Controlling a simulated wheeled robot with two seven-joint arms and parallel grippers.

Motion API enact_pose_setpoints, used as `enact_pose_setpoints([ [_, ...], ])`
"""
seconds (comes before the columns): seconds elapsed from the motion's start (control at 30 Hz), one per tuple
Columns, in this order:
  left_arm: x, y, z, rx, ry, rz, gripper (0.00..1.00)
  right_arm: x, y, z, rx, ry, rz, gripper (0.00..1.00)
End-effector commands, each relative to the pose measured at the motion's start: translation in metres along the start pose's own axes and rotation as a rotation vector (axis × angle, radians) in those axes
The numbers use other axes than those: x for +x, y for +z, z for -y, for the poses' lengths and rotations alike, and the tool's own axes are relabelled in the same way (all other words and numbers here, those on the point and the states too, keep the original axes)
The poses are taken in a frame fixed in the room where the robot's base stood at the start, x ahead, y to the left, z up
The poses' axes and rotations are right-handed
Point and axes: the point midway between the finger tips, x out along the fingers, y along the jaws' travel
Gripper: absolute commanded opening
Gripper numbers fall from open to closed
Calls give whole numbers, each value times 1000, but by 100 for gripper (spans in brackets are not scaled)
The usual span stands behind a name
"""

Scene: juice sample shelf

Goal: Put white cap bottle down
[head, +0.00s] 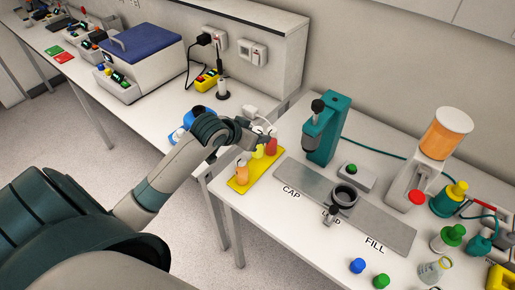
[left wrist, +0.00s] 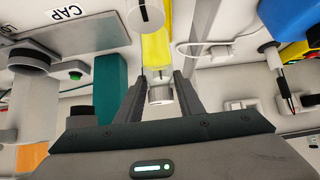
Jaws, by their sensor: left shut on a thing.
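My left gripper (head: 264,136) reaches in over the yellow strip (head: 240,184) at the left end of the bench. In the left wrist view, the gripper (left wrist: 161,76) is shut on a small bottle with a whitish cap (left wrist: 160,95). Whether the bottle's base touches the strip cannot be told. In the head view, an orange bottle (head: 242,171) stands on the strip, with yellow (head: 258,152) and red (head: 271,146) ones behind it, near the fingers. My right gripper is not in view.
A grey plate (head: 290,178) marked CAP and FILL lies right of the strip. A teal press (head: 323,130) stands behind it. A blue cap (head: 357,266) and a green cap (head: 381,281) lie in front. A blue-lidded machine (head: 140,60) stands on the back bench.

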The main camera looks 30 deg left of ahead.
Motion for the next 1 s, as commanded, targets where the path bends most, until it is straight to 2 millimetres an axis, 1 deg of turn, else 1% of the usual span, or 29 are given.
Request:
enact_pose_setpoints([
  [0.03, 3, 5, -1, -2, 1, 3, 4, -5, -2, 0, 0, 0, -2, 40],
  [0.2, 14, 16, 0, 0, 0, 0, 4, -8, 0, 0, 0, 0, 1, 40],
  [0.37, 15, 16, 0, 1, 0, -2, 4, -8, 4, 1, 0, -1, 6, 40],
  [0.57, 16, 18, 0, 0, 0, 0, 4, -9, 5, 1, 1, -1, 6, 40],
  [0.9, 38, 44, 0, 0, -1, 1, 4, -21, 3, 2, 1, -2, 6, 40],
  [1.0, 40, 45, 0, 1, -1, -1, 4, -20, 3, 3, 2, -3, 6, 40],
])
